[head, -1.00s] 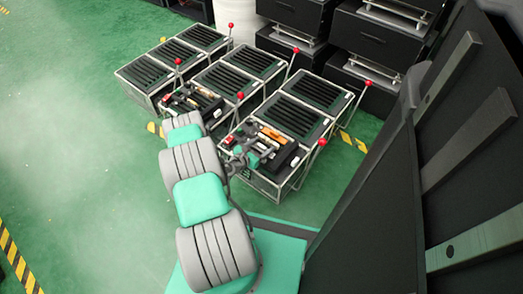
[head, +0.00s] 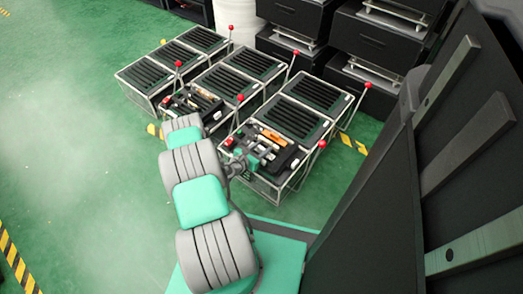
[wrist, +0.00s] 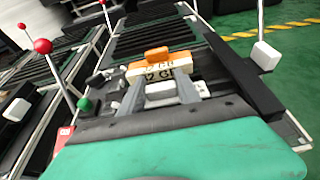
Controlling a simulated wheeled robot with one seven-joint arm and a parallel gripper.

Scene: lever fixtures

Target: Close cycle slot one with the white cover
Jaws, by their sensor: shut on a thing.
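My gripper (wrist: 158,84) is over the front right lever fixture (head: 290,183), low among its parts; it also shows in the head view (head: 240,163). Its two grey fingers are shut on a pale white block with dark lettering (wrist: 160,68), which appears to be the white cover. An orange block (wrist: 157,53) sits just beyond it, close or touching. The orange block also shows in the head view (head: 271,134). The fingers and palm hide the cover's lower side and what lies below it, so I cannot tell whether it rests on a slot.
Levers with red knobs stand close by, one at left (wrist: 43,46) and one at the fixture's right side (head: 322,144). A green knob (wrist: 84,104) is left of my fingers. A neighbouring fixture (head: 196,102) stands at left. Open green floor (head: 80,130) lies farther left.

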